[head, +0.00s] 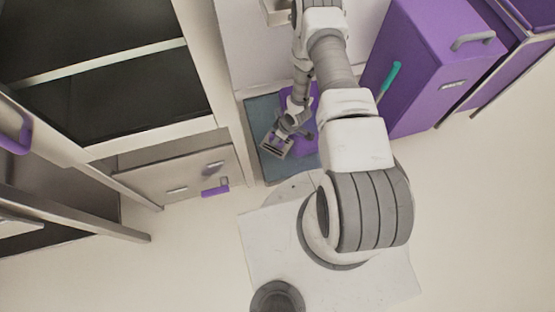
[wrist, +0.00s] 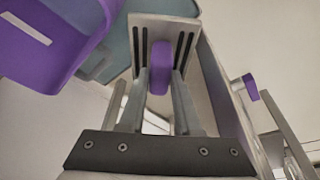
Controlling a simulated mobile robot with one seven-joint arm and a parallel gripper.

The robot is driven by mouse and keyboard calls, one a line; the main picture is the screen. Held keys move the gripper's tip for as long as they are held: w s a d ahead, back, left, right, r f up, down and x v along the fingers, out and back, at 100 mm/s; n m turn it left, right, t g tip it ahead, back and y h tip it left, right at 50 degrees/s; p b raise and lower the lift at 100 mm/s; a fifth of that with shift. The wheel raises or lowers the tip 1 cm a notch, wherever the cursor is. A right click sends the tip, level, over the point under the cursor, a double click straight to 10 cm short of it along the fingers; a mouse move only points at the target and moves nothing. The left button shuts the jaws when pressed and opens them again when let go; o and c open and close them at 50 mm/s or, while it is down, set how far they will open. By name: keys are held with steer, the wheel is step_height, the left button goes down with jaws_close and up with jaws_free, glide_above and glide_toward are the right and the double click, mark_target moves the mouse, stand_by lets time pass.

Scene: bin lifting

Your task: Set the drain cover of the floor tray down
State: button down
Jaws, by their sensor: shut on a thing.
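The drain cover (wrist: 140,35) is a pale grey plate with dark slots and a purple grip block (wrist: 159,68). My gripper (wrist: 160,84) is shut on that purple block, one finger on each side, in the wrist view. In the head view the slotted cover (head: 276,147) hangs at the end of my gripper (head: 284,137). The floor tray (head: 262,112) is a blue-grey slab on the floor beside the cabinet, and the cover shows over its front left part. The gap between cover and tray cannot be told.
A purple bin (head: 306,148) stands on the tray, partly behind my arm; its wall shows in the wrist view (wrist: 50,45). A tall purple bin (head: 420,80) and a teal stick (head: 390,76) are at right. A drawer cabinet (head: 170,178) borders the left. The front floor is mostly clear.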

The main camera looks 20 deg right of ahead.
mark_target(287, 149)
step_height(287, 149, down, 19)
steer(key=b, duration=0.7)
steer(key=shift+f, duration=0.15)
steer(key=c, duration=0.6)
jaws_free()
steer(key=shift+f, duration=0.1)
steer(key=p+v, duration=0.5)
steer(key=v, duration=0.7)
steer(key=shift+r, duration=0.25)
